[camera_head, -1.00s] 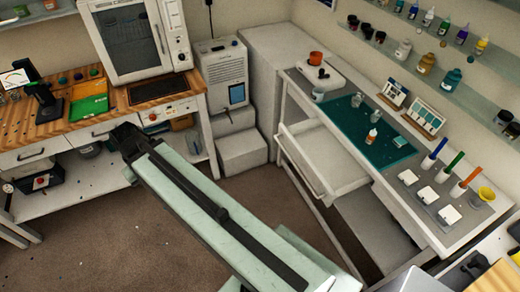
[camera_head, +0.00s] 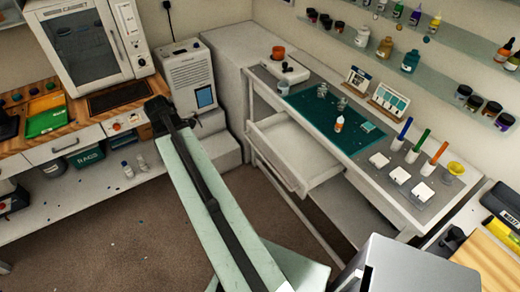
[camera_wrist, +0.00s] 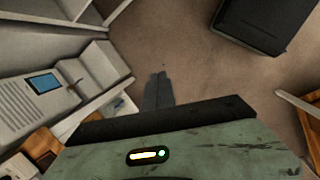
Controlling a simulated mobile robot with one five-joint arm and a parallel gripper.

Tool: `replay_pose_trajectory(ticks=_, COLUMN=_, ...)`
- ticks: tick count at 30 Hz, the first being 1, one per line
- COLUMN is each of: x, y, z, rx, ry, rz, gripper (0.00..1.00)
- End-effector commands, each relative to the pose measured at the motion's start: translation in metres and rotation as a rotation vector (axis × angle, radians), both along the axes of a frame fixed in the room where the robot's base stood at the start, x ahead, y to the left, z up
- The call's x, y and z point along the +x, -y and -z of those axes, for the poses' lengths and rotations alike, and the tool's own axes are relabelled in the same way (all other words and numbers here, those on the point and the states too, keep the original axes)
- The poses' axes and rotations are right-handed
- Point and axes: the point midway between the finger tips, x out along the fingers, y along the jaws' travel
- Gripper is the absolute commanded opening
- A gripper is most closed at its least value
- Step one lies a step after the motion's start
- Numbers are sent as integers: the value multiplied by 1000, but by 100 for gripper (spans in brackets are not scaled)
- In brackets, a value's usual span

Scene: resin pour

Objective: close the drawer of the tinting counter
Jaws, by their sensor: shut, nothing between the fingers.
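The tinting counter (camera_head: 375,193) is a long white counter with a grey top, running along the right wall in the head view. Its white drawer (camera_head: 292,148) is pulled out on the left side and looks empty. My arm reaches up the picture to the left of the drawer. My gripper, seen in the wrist view (camera_wrist: 158,90), is shut and empty, its two dark fingers together over brown floor. It is apart from the drawer; the fingertips are hard to make out in the head view.
A teal mat (camera_head: 325,112) with small bottles lies on the counter. A grey-white machine (camera_head: 187,80) stands on white steps beyond my arm. A wooden bench (camera_head: 85,125) is at left. Brown floor (camera_head: 130,230) is open between bench and counter. A dark box (camera_wrist: 262,22) stands on the floor.

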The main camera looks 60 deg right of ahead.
Motion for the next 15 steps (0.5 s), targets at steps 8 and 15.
replay_pose_trajectory(ticks=8, x=-149, y=177, z=17, rx=-47, ry=-224, rz=-307, gripper=0)
replay_pose_trajectory(ticks=15, x=-175, y=196, z=16, rx=-41, ry=-266, rz=-365, gripper=0)
